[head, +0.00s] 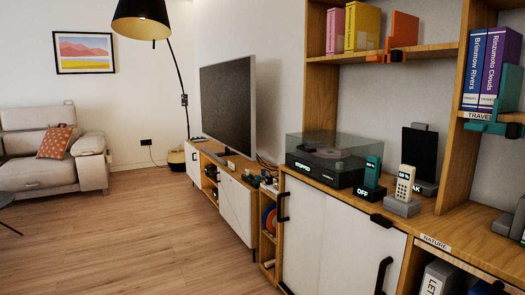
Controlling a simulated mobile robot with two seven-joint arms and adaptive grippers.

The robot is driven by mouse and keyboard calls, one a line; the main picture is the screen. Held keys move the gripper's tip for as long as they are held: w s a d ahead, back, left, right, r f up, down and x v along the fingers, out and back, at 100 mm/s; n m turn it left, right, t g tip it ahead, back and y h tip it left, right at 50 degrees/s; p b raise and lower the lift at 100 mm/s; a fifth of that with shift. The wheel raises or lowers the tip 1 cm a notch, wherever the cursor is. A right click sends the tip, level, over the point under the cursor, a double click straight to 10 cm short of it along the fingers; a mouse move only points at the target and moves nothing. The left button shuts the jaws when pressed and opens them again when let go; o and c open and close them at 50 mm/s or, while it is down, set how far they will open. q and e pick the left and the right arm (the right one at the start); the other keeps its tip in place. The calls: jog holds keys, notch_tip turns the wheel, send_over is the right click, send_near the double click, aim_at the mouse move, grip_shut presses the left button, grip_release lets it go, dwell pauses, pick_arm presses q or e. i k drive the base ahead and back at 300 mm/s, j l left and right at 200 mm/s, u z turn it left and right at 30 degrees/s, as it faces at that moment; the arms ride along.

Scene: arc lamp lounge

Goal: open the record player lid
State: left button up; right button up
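The record player (325,171) stands on top of the wooden cabinet, right of centre in the head view. It has a dark base, and a clear, smoky lid (310,146) lies shut over it. A pale round shape shows dimly through the lid. A teal handset on a dark stand (373,175) marked "OFF" stands close in front of the right part of the player and hides some of it. Neither of my grippers is in view.
A cream handset (404,184) stands right of the player, with a black panel (418,155) behind it. The cabinet (337,245) has white doors with black handles. Shelves with books are above and to the right. A TV (228,105) stands beyond, left. The wooden floor (140,235) at left is clear.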

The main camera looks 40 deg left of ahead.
aim_at(340, 140)
jog(key=u, duration=1.1)
jog(key=i+j+z, duration=0.2)
jog(key=j, duration=0.4)
jog(key=j+z, duration=0.2)
jog(key=j, duration=0.4)
